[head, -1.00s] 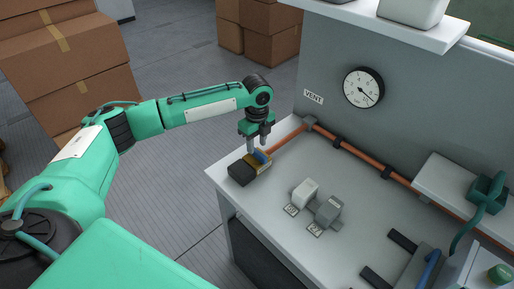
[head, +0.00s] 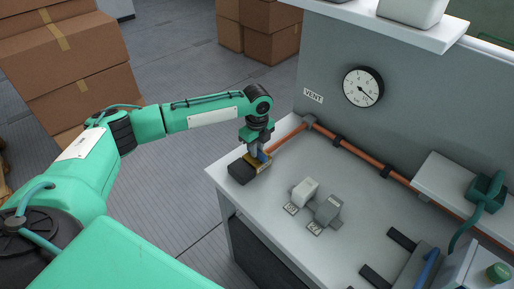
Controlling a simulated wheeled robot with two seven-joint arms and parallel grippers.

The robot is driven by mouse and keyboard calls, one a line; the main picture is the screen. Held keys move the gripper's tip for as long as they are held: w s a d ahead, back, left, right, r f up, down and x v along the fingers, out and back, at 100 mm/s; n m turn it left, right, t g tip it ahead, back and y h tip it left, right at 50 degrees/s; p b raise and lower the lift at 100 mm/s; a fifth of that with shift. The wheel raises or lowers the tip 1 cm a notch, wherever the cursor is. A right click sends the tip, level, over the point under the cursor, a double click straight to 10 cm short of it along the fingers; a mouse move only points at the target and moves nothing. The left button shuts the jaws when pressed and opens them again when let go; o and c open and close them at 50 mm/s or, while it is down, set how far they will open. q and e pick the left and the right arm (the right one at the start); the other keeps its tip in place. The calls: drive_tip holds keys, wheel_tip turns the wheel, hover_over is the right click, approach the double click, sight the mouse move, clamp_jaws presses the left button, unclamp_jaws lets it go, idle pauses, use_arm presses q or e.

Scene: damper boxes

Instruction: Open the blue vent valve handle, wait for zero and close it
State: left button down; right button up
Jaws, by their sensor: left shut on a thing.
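The vent valve (head: 258,166) is a brass-coloured body at the end of the copper pipe, near the bench's left corner, with a dark block on its left side. Its blue handle (head: 263,157) is mostly hidden by my left gripper (head: 258,154), which points down and is shut on it. The round gauge (head: 363,87) hangs on the grey back panel; its needle points to the lower right, away from the zero as far as I can tell. A VENT label (head: 313,96) is left of it. My right gripper is out of view.
Two small blocks, one white (head: 305,191) and one grey (head: 328,208), stand by number tags mid-bench. A grey fixture with a blue lever (head: 431,267) and a green button (head: 498,272) are at lower right. The copper pipe (head: 365,164) runs along the panel.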

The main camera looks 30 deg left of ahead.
use_arm(q)
drive_tip(key=shift+r+p, duration=0.15)
drive_tip(key=shift+p, duration=0.35)
drive_tip(key=shift+n+p, duration=0.45)
drive_tip(key=shift+n, duration=0.05)
drive_tip(key=n+p, duration=1.1)
drive_tip(key=p, duration=0.2)
drive_tip(key=shift+r, duration=0.1)
drive_tip(key=n+p, duration=0.3)
drive_tip(key=shift+f+n+p, duration=0.2)
drive_tip(key=shift+n+p, duration=0.8)
drive_tip(key=shift+n, duration=0.5)
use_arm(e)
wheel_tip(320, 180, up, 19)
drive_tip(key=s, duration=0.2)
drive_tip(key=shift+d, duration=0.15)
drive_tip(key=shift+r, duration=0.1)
use_arm(q)
drive_tip(key=c, duration=1.4)
unclamp_jaws()
